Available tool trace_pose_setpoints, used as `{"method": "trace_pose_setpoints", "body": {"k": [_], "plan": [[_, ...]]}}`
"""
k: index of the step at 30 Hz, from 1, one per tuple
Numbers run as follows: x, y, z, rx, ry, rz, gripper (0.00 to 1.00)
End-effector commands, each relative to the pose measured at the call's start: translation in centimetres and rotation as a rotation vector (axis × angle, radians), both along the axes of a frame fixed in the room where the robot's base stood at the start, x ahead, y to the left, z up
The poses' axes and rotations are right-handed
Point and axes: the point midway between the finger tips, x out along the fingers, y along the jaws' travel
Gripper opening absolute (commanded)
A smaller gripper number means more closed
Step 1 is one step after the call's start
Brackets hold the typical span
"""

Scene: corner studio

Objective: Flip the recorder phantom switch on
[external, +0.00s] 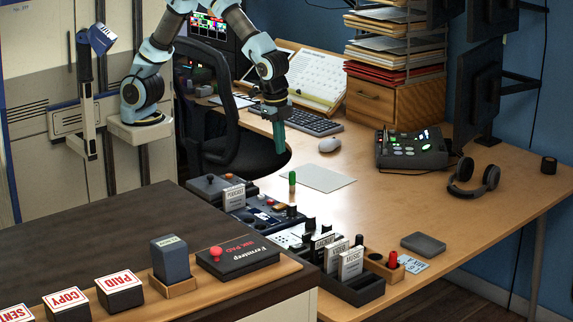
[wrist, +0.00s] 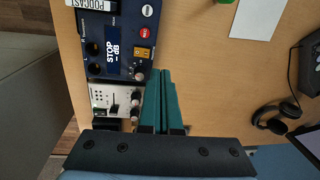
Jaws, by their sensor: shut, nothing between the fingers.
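The recorder is a dark blue box (wrist: 122,40) at the upper left of the wrist view, with a lit screen reading "STOP -- dB". In the external view the recorder (external: 262,213) lies on the near edge of the wooden desk. A small orange-yellow switch (wrist: 142,52) sits on its face; I cannot read its label or tell its position. My gripper (wrist: 161,72) has its teal fingers together and empty, with the tips appearing just beside the recorder's lower right corner.
A pale device with knobs (wrist: 116,100) adjoins the recorder. Headphones (external: 473,180) and a black mixer-like device (external: 412,150) stand farther right. The desk between is mostly clear.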

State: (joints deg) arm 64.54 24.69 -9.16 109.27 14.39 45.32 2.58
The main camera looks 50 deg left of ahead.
Motion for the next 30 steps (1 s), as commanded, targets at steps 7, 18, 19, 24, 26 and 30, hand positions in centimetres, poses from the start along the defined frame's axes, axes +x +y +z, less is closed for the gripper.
{"method": "trace_pose_setpoints", "body": {"k": [7, 18, 19, 24, 26, 30], "plan": [[-2.7, -2.1, -0.2, 0.008, -0.007, -0.081, 0.0], [-2.7, -2.1, -0.5, 0.01, -0.006, -0.079, 0.0], [-2.7, -2.1, -0.7, 0.011, -0.006, -0.079, 0.0], [-2.5, -2.0, -2.8, 0.013, -0.004, -0.08, 0.0], [-2.3, -2.0, -3.9, 0.014, -0.005, -0.08, 0.0], [-1.9, -2.0, -6.9, 0.015, -0.004, -0.079, 0.0]]}}
